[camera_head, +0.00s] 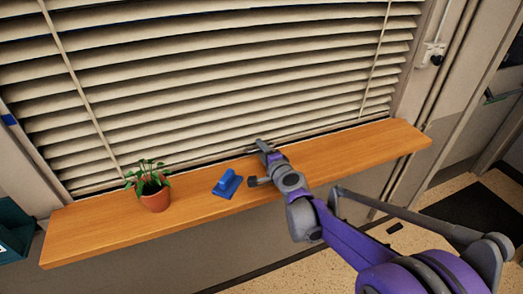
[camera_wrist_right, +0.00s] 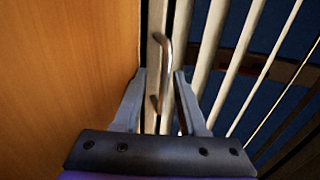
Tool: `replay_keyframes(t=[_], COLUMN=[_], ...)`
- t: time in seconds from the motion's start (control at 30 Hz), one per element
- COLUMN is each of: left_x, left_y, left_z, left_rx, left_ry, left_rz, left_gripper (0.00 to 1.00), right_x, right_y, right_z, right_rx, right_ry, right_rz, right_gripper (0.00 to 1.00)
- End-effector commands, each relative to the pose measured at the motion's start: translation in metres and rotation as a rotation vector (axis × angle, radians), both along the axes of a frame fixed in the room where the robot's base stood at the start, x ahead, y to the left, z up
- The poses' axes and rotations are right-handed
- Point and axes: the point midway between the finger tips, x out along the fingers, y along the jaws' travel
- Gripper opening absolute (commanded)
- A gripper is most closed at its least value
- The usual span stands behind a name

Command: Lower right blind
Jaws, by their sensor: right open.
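The beige slatted blind (camera_head: 230,75) hangs over the window, and its lowest slats reach down close to the wooden sill. My right gripper (camera_head: 257,164) is low over the sill at the bottom of the blind. In the right wrist view my right gripper (camera_wrist_right: 160,78) is open, its two fingers on either side of a thin curved metal handle (camera_wrist_right: 167,55). The handle is on the blind's pale bottom rail (camera_wrist_right: 153,50). I cannot tell whether the fingers touch it. My left gripper is not in view.
The wooden sill (camera_head: 345,150) carries a potted plant (camera_head: 154,196) and a blue object (camera_head: 227,184), left of my right gripper. The sill's right part is clear. A wall fitting (camera_head: 431,54) is at the upper right. A dark mat (camera_head: 480,215) lies on the floor.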

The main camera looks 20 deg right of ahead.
Motion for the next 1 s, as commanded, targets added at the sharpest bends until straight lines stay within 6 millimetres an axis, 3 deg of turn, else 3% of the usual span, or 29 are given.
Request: replay_keyframes(t=[0.23,0.7,1.0], left_x=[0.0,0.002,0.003], left_y=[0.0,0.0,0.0], left_z=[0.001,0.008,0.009], left_rx=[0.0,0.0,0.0], left_ry=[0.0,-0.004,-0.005], left_rz=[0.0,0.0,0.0], left_gripper=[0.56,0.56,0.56], right_x=[-0.008,-0.089,-0.106], right_y=[-0.001,-0.004,-0.004], right_z=[0.003,0.02,0.023], right_rx=[0.0,-0.001,0.0], right_ry=[0.0,-0.001,0.0], right_rz=[-0.001,-0.002,0.0], right_gripper=[0.42,0.42,0.42])
